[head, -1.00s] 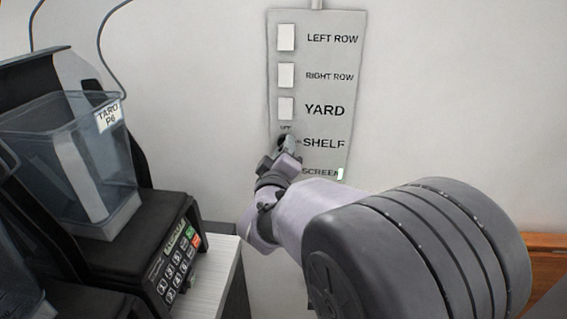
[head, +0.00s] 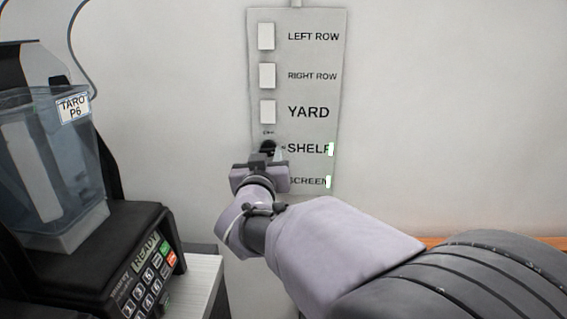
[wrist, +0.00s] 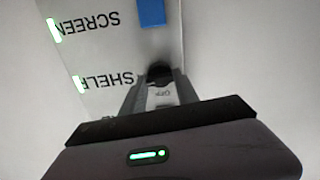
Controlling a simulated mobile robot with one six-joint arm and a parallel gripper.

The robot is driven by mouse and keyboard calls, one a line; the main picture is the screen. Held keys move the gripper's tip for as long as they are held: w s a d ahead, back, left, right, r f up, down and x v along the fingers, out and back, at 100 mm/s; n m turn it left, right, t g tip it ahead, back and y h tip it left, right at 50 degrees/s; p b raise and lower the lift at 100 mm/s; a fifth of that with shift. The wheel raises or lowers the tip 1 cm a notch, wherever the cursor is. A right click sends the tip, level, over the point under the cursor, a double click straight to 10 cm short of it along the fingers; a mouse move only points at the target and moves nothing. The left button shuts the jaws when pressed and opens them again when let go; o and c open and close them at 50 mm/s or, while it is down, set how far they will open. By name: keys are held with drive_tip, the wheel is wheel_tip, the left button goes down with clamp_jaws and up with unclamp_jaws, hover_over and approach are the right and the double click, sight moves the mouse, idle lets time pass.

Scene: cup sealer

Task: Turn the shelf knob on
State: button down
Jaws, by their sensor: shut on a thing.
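The black shelf knob (head: 267,147) sits on the grey wall panel (head: 325,60), left of the SHELF label. My gripper (head: 268,157) is at the panel, shut on the knob, and covers part of it in the head view. In the wrist view the knob (wrist: 159,71) shows between the fingertips of my gripper (wrist: 158,84). A small shelf light (head: 331,149) glows at the right end of the SHELF label, and it also glows in the wrist view (wrist: 80,84).
Three white switches, such as the YARD switch (head: 268,111), sit above the knob. The screen light (head: 328,182) glows below. A blue square (wrist: 152,13) shows beside the SCREEN label. The wall at right is clear.

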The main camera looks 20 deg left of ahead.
drive_tip(key=shift+m+b, duration=0.3)
drive_tip(key=shift+m, duration=0.3)
drive_tip(key=c, duration=0.9)
unclamp_jaws()
drive_tip(key=p+v, duration=0.2)
drive_tip(key=v, duration=1.5)
drive_tip(key=shift+s+p, duration=0.25)
drive_tip(key=shift+p, duration=0.15)
